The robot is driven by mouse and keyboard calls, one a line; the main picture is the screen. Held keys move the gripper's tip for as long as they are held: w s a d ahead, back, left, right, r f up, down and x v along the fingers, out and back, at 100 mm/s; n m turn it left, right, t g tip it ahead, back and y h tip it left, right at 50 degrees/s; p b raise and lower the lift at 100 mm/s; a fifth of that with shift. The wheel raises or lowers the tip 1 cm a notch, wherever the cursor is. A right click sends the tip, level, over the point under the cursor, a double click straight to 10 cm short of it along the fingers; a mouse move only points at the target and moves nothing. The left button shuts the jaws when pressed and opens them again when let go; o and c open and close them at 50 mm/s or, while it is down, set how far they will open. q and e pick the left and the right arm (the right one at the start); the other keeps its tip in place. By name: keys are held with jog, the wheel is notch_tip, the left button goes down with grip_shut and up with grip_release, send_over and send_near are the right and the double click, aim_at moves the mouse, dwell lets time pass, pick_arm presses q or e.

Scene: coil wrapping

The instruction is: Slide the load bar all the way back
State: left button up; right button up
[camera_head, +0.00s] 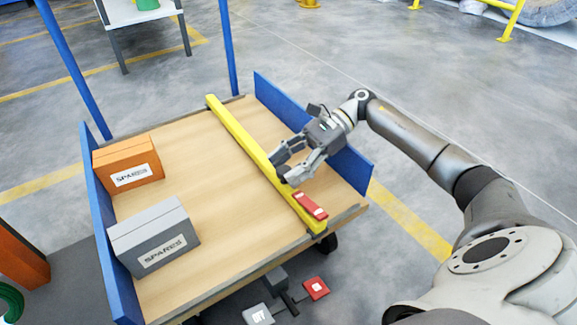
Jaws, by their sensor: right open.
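The yellow load bar (245,142) lies across the wooden deck of a cart, right of the deck's middle. It runs from the far edge to the near edge. A red handle-like piece (311,206) sits beside its near end. My right gripper (283,171) is open, with its fingertips close to the bar's right side, above the red piece in the picture. I cannot tell whether the fingers touch the bar. My left gripper is not in view.
On the deck's left stand an orange SPARES box (110,158) and a grey SPARES box (140,226). Blue side walls (100,205) edge the deck left and right. Bare deck (205,165) lies between the boxes and the bar. Pedals, one red (316,287), sit below the near edge.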

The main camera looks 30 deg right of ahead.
notch_tip(320, 180, up, 10)
jog(key=shift+f, duration=0.25)
